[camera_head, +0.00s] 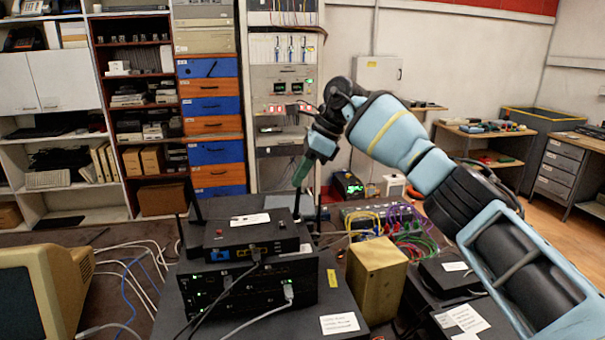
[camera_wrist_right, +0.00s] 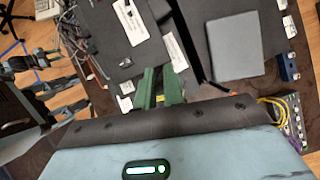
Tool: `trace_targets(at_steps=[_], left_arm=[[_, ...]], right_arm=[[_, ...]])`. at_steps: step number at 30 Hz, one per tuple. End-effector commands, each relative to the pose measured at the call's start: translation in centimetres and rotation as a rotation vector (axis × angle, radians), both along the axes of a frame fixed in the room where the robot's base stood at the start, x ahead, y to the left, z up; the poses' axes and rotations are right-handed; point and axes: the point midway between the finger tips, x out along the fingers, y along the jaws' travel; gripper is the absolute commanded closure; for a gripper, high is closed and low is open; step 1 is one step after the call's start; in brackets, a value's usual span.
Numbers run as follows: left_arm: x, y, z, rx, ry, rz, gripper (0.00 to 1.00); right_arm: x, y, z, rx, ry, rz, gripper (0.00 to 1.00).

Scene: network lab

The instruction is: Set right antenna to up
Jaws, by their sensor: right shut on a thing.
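The black router (camera_head: 250,236) sits on top of a stack of dark network boxes. Its left antenna (camera_head: 196,200) stands up at the left, leaning a little. The right antenna (camera_head: 297,204) is a thin dark bar, roughly upright, at the router's right rear. My right gripper (camera_head: 300,172) comes down from above with its green fingertips shut on the right antenna's upper part, hiding its tip. In the right wrist view the green fingers of the right gripper (camera_wrist_right: 160,88) are close together; the antenna between them is hard to make out. My left gripper is not in view.
A wooden block (camera_head: 376,278) stands right of the stack. Cables run from the front of the boxes. Coloured patch cables (camera_head: 392,222) lie behind the block. An old beige monitor (camera_head: 40,290) stands at the left, and shelves line the back wall.

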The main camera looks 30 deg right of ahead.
Motion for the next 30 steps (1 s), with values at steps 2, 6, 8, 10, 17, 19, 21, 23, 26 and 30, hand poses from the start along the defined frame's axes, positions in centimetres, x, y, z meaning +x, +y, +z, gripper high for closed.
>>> trace_targets(at_steps=[2, 6, 8, 10, 17, 19, 21, 23, 26, 30], left_arm=[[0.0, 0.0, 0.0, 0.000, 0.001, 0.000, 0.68], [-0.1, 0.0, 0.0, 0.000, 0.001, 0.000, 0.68], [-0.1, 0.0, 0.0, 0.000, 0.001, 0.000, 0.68], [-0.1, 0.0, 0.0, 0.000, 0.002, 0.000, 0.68], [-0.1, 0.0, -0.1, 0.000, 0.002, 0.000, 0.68], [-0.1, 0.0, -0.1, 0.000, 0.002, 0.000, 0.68], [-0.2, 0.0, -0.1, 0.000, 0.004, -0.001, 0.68], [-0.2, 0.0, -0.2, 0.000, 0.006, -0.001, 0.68], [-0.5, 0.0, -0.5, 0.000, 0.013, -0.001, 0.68], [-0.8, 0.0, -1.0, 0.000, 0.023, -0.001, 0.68]], right_arm=[[0.0, 0.0, 0.1, 0.001, -0.003, 0.000, 1.00], [0.0, 0.0, 0.1, 0.002, -0.003, 0.000, 1.00], [0.0, 0.0, 0.1, 0.002, -0.003, 0.000, 0.84], [0.0, 0.0, 0.1, 0.001, -0.002, 0.000, 0.75], [0.0, 0.0, 0.0, 0.002, -0.001, 0.000, 0.68], [0.0, 0.0, 0.0, 0.002, -0.001, 0.000, 0.68], [0.0, -0.1, 0.2, 0.001, -0.002, -0.001, 0.68], [-0.1, -0.3, 0.5, 0.002, -0.001, -0.001, 0.68], [-0.3, -0.9, 1.6, 0.001, -0.002, -0.003, 0.68], [-0.8, -1.9, 3.6, 0.002, -0.002, -0.003, 0.68]])
